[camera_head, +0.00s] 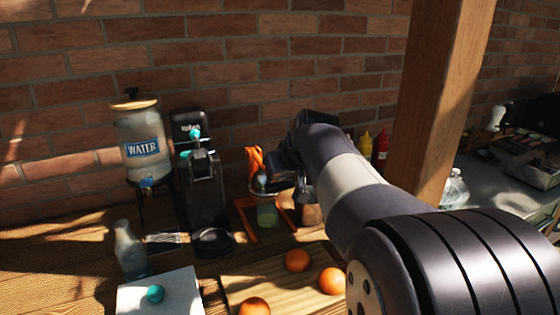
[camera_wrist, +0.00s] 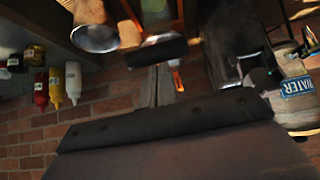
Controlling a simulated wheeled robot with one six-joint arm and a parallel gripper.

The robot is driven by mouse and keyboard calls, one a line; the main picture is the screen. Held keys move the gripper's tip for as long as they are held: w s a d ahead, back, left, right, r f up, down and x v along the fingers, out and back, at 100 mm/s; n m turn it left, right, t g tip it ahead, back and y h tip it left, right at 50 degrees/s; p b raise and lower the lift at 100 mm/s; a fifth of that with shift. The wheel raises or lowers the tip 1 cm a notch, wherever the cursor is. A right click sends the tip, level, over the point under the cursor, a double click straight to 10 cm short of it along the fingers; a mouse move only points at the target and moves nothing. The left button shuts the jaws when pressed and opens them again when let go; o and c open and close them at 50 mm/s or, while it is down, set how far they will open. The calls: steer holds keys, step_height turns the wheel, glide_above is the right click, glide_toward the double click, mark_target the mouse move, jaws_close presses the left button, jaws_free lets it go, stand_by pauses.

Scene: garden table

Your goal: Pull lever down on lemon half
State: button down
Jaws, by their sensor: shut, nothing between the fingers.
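An orange-framed press (camera_head: 245,220) stands on the wooden table in the head view, with an orange upright part (camera_head: 255,160) at its top left. A glass (camera_head: 267,214) with a greenish tint stands within its frame. My gripper (camera_wrist: 166,86) is shut and empty in the wrist view, close to a dark bar (camera_wrist: 155,51) and an orange piece (camera_wrist: 176,78). I cannot tell whether it touches either. In the head view my gripper is close to the press's right side, largely hidden by my arm. I cannot make out the lemon half.
A water dispenser (camera_head: 142,148) and a black machine (camera_head: 205,195) stand left of the press. A wooden board (camera_head: 235,285) with several oranges lies in front. Yellow (camera_head: 366,145) and red (camera_head: 381,148) bottles stand behind my arm. A wooden post (camera_head: 437,100) rises at right.

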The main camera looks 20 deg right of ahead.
steer(key=shift+s+f+g, duration=0.25)
steer(key=shift+f+g, duration=0.05)
steer(key=shift+f, duration=0.7)
steer(key=r+p, duration=0.2)
steer(key=r, duration=0.1)
steer(key=w+r+p, duration=0.1)
steer(key=r+p, duration=0.1)
steer(key=r, duration=0.1)
steer(key=shift+w+r, duration=0.15)
steer(key=shift+r, duration=0.1)
steer(key=v, duration=0.9)
steer(key=shift+r+b, duration=0.3)
steer(key=shift+b, duration=0.1)
steer(key=shift+w+f, duration=0.1)
steer(key=x, duration=0.3)
steer(key=s+x, duration=0.1)
steer(key=x, duration=0.3)
steer(key=f+x, duration=0.1)
steer(key=x, duration=0.3)
steer(key=shift+s+f+b, duration=0.1)
steer(key=shift+s+b, duration=0.2)
steer(key=shift+b, duration=0.1)
steer(key=shift+s+f+b, duration=0.2)
steer(key=shift+f+b, duration=0.2)
steer(key=shift+f, duration=0.3)
